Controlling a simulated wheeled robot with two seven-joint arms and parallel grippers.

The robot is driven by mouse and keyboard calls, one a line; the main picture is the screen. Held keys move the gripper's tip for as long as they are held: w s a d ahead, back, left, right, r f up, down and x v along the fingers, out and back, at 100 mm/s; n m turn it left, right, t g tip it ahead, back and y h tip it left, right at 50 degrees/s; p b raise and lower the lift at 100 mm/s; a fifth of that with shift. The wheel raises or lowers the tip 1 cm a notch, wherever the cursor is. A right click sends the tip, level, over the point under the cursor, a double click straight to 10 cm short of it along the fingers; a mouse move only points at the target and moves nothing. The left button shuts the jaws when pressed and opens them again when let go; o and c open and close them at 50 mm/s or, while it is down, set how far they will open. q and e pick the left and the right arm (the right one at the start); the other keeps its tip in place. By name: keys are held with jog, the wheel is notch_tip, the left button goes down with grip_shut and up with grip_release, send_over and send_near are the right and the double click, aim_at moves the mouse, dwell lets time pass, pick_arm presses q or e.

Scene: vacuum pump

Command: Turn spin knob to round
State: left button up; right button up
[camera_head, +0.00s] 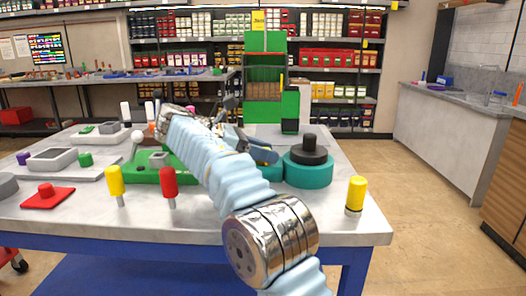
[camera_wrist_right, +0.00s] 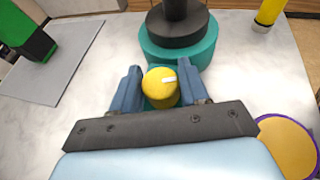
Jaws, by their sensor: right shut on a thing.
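A yellow round spin knob (camera_wrist_right: 161,88) with a white mark on top shows in the right wrist view, in front of a teal and black stepped cylinder (camera_wrist_right: 178,45). My right gripper (camera_wrist_right: 159,80) has its blue fingers on either side of the knob and is shut on it. In the head view my right arm reaches over the table, with its gripper (camera_head: 258,151) left of the teal cylinder (camera_head: 308,172). The knob is hidden there behind my arm. My left gripper is not in view.
A yellow-handled peg (camera_head: 356,193) stands near the table's right corner. Yellow (camera_head: 115,182) and red (camera_head: 169,183) pegs stand near the front edge. A red plate with a button (camera_head: 47,195) lies at left. A green machine (camera_head: 265,85) stands behind.

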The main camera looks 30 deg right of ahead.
dwell(0.5)
jog(key=o, duration=1)
jog(key=shift+c, duration=0.2)
